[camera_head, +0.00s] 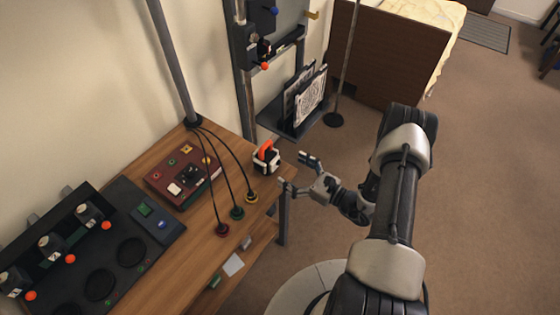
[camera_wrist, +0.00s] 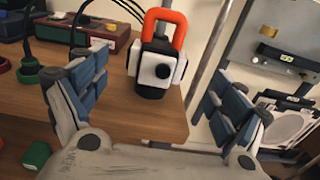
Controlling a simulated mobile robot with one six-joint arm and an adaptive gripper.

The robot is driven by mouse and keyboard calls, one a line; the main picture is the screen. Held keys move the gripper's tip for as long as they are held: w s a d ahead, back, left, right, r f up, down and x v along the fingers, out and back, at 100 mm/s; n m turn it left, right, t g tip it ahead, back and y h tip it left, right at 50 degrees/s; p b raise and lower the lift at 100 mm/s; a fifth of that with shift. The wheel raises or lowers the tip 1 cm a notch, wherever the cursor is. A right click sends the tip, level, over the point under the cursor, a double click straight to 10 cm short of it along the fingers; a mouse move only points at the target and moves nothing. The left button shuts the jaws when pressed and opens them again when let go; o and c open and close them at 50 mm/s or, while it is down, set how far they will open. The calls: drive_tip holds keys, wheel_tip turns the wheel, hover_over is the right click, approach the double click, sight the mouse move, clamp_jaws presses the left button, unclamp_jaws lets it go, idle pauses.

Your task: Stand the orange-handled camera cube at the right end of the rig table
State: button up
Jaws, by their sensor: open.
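The camera cube (camera_head: 266,160) is a white and black block with an orange handle on top. It stands upright on the wooden rig table (camera_head: 180,235), near the table's right end. In the wrist view the cube (camera_wrist: 157,66) stands ahead of my gripper, between the lines of its two fingers, with the orange handle (camera_wrist: 164,22) up. My gripper (camera_head: 293,171) is open and empty, just off the right end of the table, with a small gap to the cube. In the wrist view my gripper (camera_wrist: 155,100) shows its blue-grey finger pads spread wide.
A dark red box (camera_head: 182,178) sits left of the cube. Cables run down to red, green and yellow round plugs (camera_head: 237,212) at the table's front. A black panel (camera_head: 105,255) fills the left end. A shelf with patterned boards (camera_head: 305,98) stands behind right. Open floor lies right.

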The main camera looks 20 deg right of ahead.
drive_tip(key=s+a+r+n+g+y, duration=0.1)
drive_tip(key=s+a+r+n+g, duration=0.4)
drive_tip(key=a+r+n+g, duration=0.45)
drive_tip(key=s+a+r+n+g+y, duration=0.1)
drive_tip(key=s+a+r+n+g, duration=0.5)
drive_tip(key=r, duration=0.7)
drive_tip(key=s+d+r+n+h, duration=0.1)
drive_tip(key=s+r+n+h, duration=0.45)
drive_tip(key=s+n, duration=0.3)
drive_tip(key=s+d+r+n+t+h, duration=0.4)
drive_tip(key=s+d+r+t+h, duration=0.1)
drive_tip(key=d+h, duration=0.1)
drive_tip(key=shift+s+d+n+t+h, duration=0.3)
drive_tip(key=shift+s+n+t+h, duration=0.1)
drive_tip(key=shift+h, duration=0.15)
drive_tip(key=shift+r, duration=0.1)
